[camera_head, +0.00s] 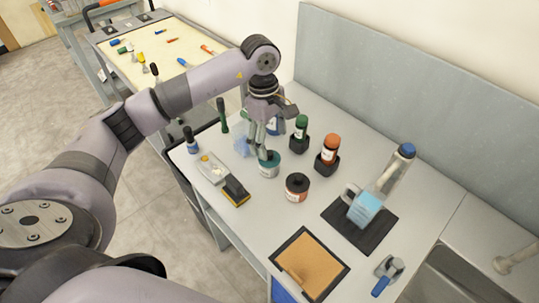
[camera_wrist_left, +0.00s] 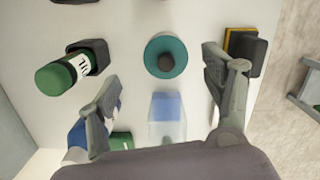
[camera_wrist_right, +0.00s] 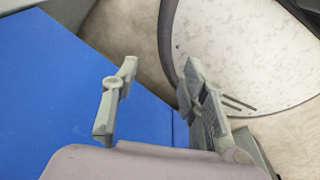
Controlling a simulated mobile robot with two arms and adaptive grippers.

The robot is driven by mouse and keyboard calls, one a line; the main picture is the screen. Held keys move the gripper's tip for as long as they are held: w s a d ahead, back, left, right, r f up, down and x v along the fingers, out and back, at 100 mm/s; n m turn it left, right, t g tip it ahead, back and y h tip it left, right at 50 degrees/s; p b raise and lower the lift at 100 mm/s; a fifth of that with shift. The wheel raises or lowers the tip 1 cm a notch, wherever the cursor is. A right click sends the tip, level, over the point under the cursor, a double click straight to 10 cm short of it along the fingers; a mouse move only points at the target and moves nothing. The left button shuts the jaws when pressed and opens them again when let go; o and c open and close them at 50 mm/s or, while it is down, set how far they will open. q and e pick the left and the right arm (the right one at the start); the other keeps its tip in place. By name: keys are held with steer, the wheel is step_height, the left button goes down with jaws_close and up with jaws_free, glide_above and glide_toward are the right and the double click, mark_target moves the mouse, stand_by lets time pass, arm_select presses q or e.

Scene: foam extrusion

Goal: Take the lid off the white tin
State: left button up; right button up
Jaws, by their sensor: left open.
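A squat round tin with a teal lid and a dark central knob (camera_head: 269,165) stands on the grey table; it also shows from above in the left wrist view (camera_wrist_left: 166,57). Another squat tin (camera_head: 297,188) has a dark top and an orange and white label. I cannot tell for sure which is the white tin. My left gripper (camera_head: 262,152) points down just over the teal-lidded tin; in its wrist view the open fingers (camera_wrist_left: 160,68) stand on either side of the lid, apart from it. My right gripper (camera_wrist_right: 158,70) is open and empty, away from the tins.
A green bottle (camera_head: 301,125) and an orange bottle (camera_head: 331,147) stand in dark holders behind the tins. A yellow-black block (camera_head: 235,192) is left of them. A dark mat (camera_head: 343,222) and a framed brown board (camera_head: 312,264) lie nearer the front. A blue surface (camera_wrist_right: 50,90) is by my right gripper.

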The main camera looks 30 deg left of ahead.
mark_target(270, 152)
arm_select(q)
steer(key=f, duration=0.1)
steer(key=f+p, duration=0.1)
steer(key=f, duration=0.1)
steer(key=f+p, duration=0.1)
steer(key=shift+s+f, duration=0.2)
steer(key=shift+s, duration=0.15)
steer(key=shift+f, duration=0.3)
steer(key=shift+w, duration=0.1)
steer(key=shift+c, duration=0.3)
steer(key=c, duration=0.9)
steer(key=shift+r, duration=0.1)
